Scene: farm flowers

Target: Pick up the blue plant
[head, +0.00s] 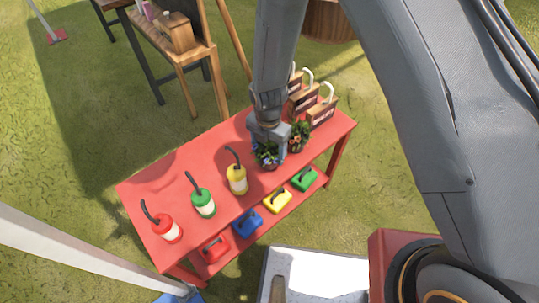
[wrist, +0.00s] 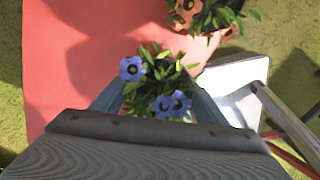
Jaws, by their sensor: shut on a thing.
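The blue plant (head: 267,156) has blue flowers and green leaves and is at the right part of the red table (head: 178,178). My gripper (head: 270,140) reaches down over it from above and is shut on it. In the wrist view the blue plant (wrist: 155,85) sits between the two fingers of my gripper (wrist: 158,95). Its pot is mostly hidden by leaves there. I cannot tell whether the pot still touches the table.
An orange-flowered plant (head: 298,136) stands close to the right. Yellow (head: 237,179), green (head: 203,203) and red (head: 166,228) bottles stand to the left. Wooden boxes (head: 320,112) stand at the table's right end. Coloured cans, one blue (head: 248,222), sit on the lower shelf.

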